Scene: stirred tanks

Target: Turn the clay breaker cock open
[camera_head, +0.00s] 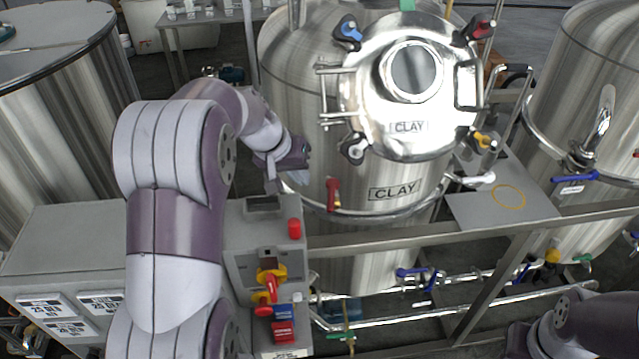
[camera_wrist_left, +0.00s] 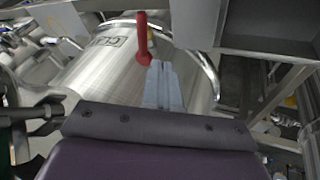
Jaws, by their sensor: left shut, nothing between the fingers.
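The clay tank (camera_head: 385,240) is a steel vessel with CLAY plates on its round door (camera_head: 410,85) and shell. A small cock with a red lever (camera_head: 333,194) sits on its front left; the lever stands roughly upright. In the left wrist view the red lever (camera_wrist_left: 142,40) shows just beyond and left of the fingertips. My left gripper (camera_head: 300,178) is shut and empty, up and left of the lever in the head view. Its closed pale fingers show in the wrist view (camera_wrist_left: 163,75). I cannot tell whether they touch the lever. My right gripper is out of view.
A grey control cabinet (camera_head: 262,235) with red and yellow switches stands below my left arm. A steel rail (camera_head: 400,238) crosses before the tank. Pipes with blue-handled valves (camera_head: 410,273) run below. Other tanks stand left (camera_head: 60,110) and right (camera_head: 570,110).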

